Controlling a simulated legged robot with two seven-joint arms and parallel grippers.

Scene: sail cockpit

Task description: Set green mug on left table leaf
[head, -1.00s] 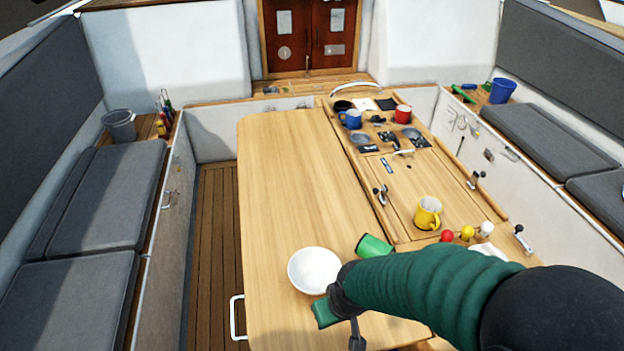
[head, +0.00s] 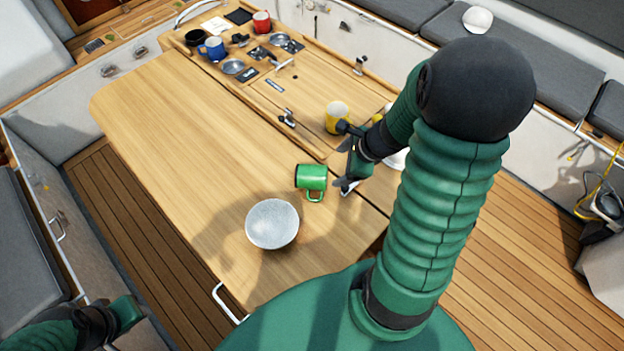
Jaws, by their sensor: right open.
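The green mug (head: 311,178) appears to lie on its side on the plain left table leaf (head: 200,150), close to the seam with the middle section. Its handle points toward the bottom of the picture. My right gripper (head: 346,168) is open and empty just right of the mug, with a visible gap between them. A round white bowl (head: 272,224) sits on the same leaf, below and left of the mug. Part of my left arm shows at the lower left, but its jaws are not visible.
A yellow mug (head: 337,117) stands beyond my right gripper. A blue mug (head: 212,49), a red mug (head: 262,22) and small metal dishes are at the table's far end. Most of the left leaf is bare. Cushioned benches flank the table.

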